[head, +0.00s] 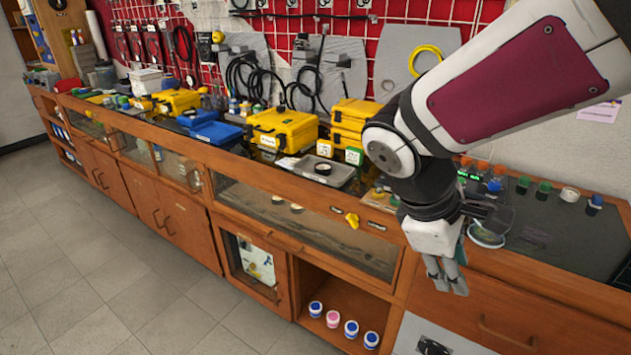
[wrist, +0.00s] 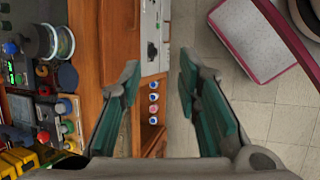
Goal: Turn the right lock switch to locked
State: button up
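A grey metal panel (head: 408,335) with a black knob (head: 433,346) is on the cabinet front at the lower right of the head view. The panel also shows at the top of the wrist view (wrist: 150,25), with a dark fitting on it. A yellow knob (head: 352,220) sits on the frame of the glass-fronted case. I cannot tell which of these is the right lock switch, or its setting. My gripper (head: 447,288) points down in front of the bench, above the panel in the picture. It is open and empty, its green-padded fingers apart in the wrist view (wrist: 158,75).
The bench top holds yellow cases (head: 283,129), a blue case (head: 216,132) and a grey tray (head: 318,172). Several small jars (head: 351,329) stand in an open shelf below. A drawer handle (head: 508,332) is right of the panel. The tiled floor (head: 120,290) in front is clear.

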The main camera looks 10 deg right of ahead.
jog(key=w+f+n+h+b, duration=0.2)
jog(key=w+f+n+h, duration=0.25)
jog(key=w+n, duration=0.2)
jog(key=n+t+h+b, duration=0.2)
jog(key=n+t+b, duration=0.2)
jog(key=n+t, duration=1.35)
send_near(351, 223)
jog(key=w+d+r+n+g, duration=0.1)
jog(key=w, duration=0.1)
jog(key=w+d+n+g, duration=0.1)
jog(key=w+d, duration=0.1)
jog(key=w+d+r+n+g+b, duration=0.1)
jog(key=w+g, duration=0.1)
jog(key=w, duration=0.1)
jog(key=shift+w+d+r, duration=0.1)
jog(key=shift+d+r, duration=0.25)
jog(key=shift+c, duration=0.6)
grip_shut()
